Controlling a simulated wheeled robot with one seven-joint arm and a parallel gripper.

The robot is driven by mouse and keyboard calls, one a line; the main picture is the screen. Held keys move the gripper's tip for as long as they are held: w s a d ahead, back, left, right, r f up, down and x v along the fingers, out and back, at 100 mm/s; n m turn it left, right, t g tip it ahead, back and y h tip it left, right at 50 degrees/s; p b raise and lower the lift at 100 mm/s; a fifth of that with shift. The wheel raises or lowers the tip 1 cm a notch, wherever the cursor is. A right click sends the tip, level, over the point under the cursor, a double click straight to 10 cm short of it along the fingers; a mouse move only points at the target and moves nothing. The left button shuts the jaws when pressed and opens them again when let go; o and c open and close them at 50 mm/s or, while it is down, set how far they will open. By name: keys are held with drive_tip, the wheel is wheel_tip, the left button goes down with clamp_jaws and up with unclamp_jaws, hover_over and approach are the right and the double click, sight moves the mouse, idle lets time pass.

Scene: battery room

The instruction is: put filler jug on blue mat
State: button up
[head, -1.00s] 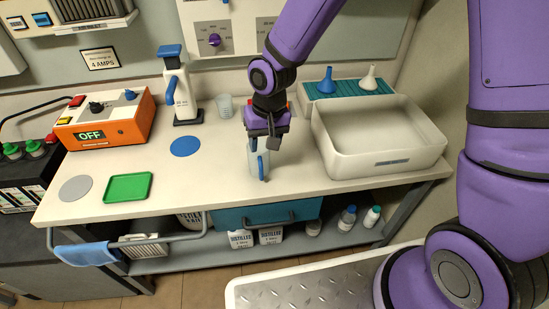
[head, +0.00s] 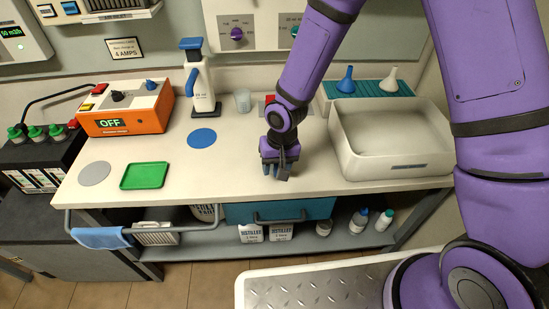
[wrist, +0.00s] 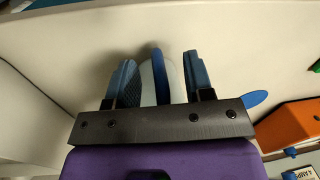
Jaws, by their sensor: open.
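The filler jug shows in the wrist view as a pale, clear-sided body with a blue handle (wrist: 158,75). It is between the two fingers of my open gripper (wrist: 159,80), with a small gap seeming to show on the right side. In the head view my gripper (head: 279,170) points down at the bench and hides nearly all of the jug. The blue mat (head: 202,138) is a flat round disc on the bench, left of my gripper and bare. Its edge also shows in the wrist view (wrist: 255,98).
A white tub (head: 390,172) stands right of my gripper. A white bottle with a blue top (head: 202,85) and a clear beaker (head: 242,100) stand behind the mat. A green tray (head: 145,176), grey disc (head: 94,173) and orange charger (head: 125,112) are at left.

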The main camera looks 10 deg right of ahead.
drive_tip(key=shift+f, duration=0.45)
clamp_jaws()
drive_tip(key=shift+r, duration=0.1)
